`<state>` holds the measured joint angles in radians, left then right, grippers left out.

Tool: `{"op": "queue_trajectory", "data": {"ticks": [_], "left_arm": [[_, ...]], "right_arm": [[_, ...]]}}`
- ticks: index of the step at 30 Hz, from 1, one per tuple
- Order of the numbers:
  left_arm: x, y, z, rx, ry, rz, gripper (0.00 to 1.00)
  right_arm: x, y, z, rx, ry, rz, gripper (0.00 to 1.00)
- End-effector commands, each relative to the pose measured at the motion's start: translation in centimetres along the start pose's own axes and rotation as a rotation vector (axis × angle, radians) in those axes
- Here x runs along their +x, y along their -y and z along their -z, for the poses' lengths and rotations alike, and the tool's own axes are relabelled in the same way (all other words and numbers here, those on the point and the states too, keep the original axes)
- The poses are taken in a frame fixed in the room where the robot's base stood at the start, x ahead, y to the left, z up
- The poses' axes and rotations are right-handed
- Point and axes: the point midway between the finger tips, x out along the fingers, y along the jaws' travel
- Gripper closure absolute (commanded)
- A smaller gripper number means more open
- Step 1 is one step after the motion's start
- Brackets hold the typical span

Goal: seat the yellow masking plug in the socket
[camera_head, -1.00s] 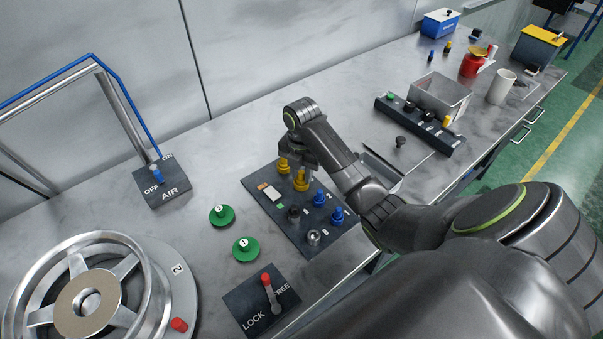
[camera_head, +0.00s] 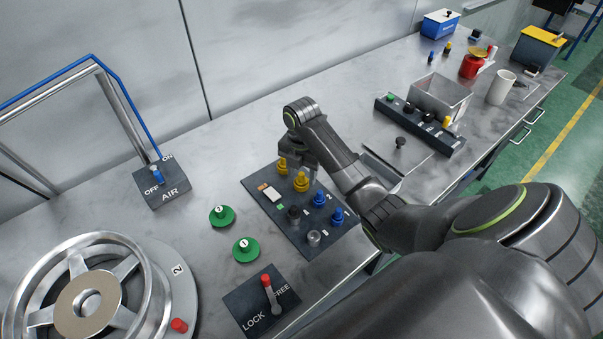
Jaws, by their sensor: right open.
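Two yellow plugs stand at the back of a dark panel on the bench: a rear one (camera_head: 282,166) and a front one (camera_head: 301,182). I cannot tell which is the masking plug. A yellow-topped piece (camera_head: 447,121) also stands in the rack at the right. My right gripper (camera_head: 294,163) is open, pointing down just behind and beside the two yellow plugs; its fingertips are partly hidden, so I cannot tell whether it touches either. No empty socket is clearly visible. My left gripper is not in view.
The dark panel (camera_head: 265,208) also holds blue plugs (camera_head: 319,199), a black one and a silver one. Green discs (camera_head: 221,216) lie to its left. A wheel (camera_head: 88,290), an AIR switch box (camera_head: 163,187) and a LOCK/FREE lever box (camera_head: 262,302) surround it. The dark rack (camera_head: 385,106) stands right.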

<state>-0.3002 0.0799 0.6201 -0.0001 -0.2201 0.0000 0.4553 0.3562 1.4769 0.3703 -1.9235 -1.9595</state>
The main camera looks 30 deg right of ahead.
Motion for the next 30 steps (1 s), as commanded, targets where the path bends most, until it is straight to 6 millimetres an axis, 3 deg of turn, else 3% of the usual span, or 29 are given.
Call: {"op": "queue_trajectory", "data": {"ticks": [4,6,15,22,30], "left_arm": [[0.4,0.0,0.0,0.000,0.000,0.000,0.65],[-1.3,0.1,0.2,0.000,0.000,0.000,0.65],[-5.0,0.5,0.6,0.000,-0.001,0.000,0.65],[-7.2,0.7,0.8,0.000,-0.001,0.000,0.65],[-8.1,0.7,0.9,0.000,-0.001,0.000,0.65]], "right_arm": [[-2.8,-0.1,-0.1,-0.001,0.006,-0.006,0.51],[-4.4,0.0,-0.1,0.000,0.002,-0.002,0.51],[-8.4,0.0,0.0,0.000,0.001,-0.001,0.51],[-10.6,0.0,0.0,0.000,0.001,-0.002,0.51],[-11.5,0.0,0.0,0.001,0.001,-0.002,0.51]]}}
